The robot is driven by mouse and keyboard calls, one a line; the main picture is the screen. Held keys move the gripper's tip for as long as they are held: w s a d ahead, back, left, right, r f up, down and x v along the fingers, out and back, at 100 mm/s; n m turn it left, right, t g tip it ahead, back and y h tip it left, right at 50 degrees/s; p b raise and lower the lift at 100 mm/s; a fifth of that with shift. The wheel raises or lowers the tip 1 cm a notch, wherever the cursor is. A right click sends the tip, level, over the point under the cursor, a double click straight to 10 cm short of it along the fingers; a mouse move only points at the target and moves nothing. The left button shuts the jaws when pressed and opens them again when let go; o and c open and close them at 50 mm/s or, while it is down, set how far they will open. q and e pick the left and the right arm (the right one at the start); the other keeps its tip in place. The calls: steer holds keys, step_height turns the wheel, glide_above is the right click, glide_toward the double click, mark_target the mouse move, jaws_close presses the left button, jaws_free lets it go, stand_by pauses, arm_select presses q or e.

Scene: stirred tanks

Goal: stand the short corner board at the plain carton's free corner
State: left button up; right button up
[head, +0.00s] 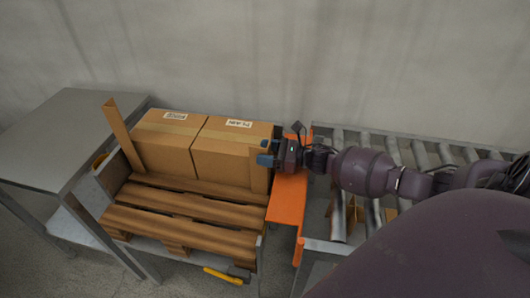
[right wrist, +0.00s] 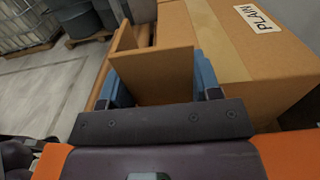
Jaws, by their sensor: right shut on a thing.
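The plain carton (head: 222,150), labelled PLAIN, is the right one of two brown cartons on a wooden pallet (head: 190,195). It also shows at the right of the right wrist view (right wrist: 228,50). The short corner board (head: 260,172) is a brown angled strip, upright at the carton's front right corner. My right gripper (head: 267,153) is shut on it near its top; the blue fingers sit on either side of the board (right wrist: 155,75) in the right wrist view. I cannot tell whether the board touches the carton or the pallet. My left gripper is not in view.
A taller corner board (head: 122,135) leans at the left carton's (head: 160,140) outer corner. A grey table (head: 70,125) stands at left, an orange plate (head: 287,200) and roller conveyor (head: 390,150) at right. A yellow-handled tool (head: 225,274) lies below the pallet.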

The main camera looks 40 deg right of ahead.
steer(key=shift+f, duration=0.1)
steer(key=o, duration=1.1)
steer(key=shift+o, duration=0.7)
steer(key=shift+d+r, duration=0.1)
steer(key=shift+r, duration=0.2)
steer(key=p+v, duration=0.1)
steer(key=v, duration=1.1)
steer(key=shift+f, duration=0.1)
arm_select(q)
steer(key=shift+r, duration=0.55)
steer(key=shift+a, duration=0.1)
